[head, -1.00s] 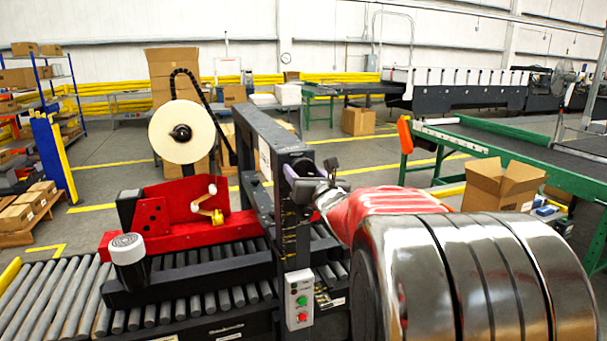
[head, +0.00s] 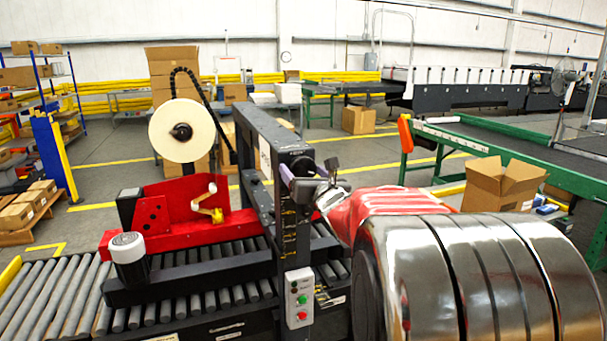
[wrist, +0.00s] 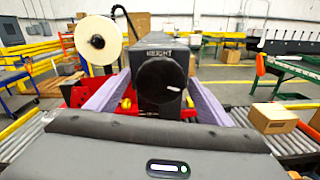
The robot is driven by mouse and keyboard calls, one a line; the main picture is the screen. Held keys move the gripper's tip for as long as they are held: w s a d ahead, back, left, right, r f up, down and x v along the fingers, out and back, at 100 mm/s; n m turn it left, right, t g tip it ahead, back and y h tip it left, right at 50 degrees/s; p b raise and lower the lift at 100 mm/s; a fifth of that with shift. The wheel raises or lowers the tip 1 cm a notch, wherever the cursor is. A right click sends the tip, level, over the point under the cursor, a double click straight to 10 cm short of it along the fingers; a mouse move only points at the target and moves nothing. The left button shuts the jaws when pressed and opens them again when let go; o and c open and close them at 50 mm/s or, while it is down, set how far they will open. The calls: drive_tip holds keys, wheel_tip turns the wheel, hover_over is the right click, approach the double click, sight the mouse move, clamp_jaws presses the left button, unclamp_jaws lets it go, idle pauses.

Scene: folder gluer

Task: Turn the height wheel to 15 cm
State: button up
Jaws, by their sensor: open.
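The height wheel (wrist: 158,88) is a round black knob under the word HEIGHT, on the end of the dark machine's top beam. A short white mark shows right of its middle. In the head view the wheel (head: 302,166) is partly hidden by my gripper (head: 298,188). In the wrist view my gripper's two purple fingers (wrist: 160,96) stand open, one on each side of the wheel. I cannot tell whether either finger touches it. A scale with yellow marks (head: 289,238) runs down the machine's post; its figures are too small to read.
A control box (head: 299,297) with green and red buttons is on the post below my gripper. A red tape unit (head: 178,212) and a roller conveyor (head: 60,296) lie to the left. An open carton (head: 500,188) and a green-framed conveyor (head: 500,138) are at the right.

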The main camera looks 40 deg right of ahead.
drive_tip(key=v, duration=1.3)
drive_tip(key=shift+s, duration=0.2)
drive_tip(key=shift+a+m, duration=0.2)
drive_tip(key=shift+m, duration=0.1)
drive_tip(key=s+a+f+m+g+y, duration=0.1)
drive_tip(key=s+a+f+m+g, duration=0.3)
drive_tip(key=a+m, duration=0.5)
drive_tip(key=s+a+f+m+g+y, duration=0.2)
drive_tip(key=s+a+f+m+g, duration=0.2)
drive_tip(key=s+a+f+m, duration=0.3)
drive_tip(key=s+a+f+m+g+y, duration=0.2)
drive_tip(key=s+a+f+m, duration=0.4)
drive_tip(key=a+m, duration=0.5)
drive_tip(key=s+m+g, duration=0.1)
drive_tip(key=m, duration=0.2)
drive_tip(key=shift+s+a+g, duration=0.3)
drive_tip(key=shift+g, duration=0.1)
drive_tip(key=shift+c, duration=0.2)
idle(1.6)
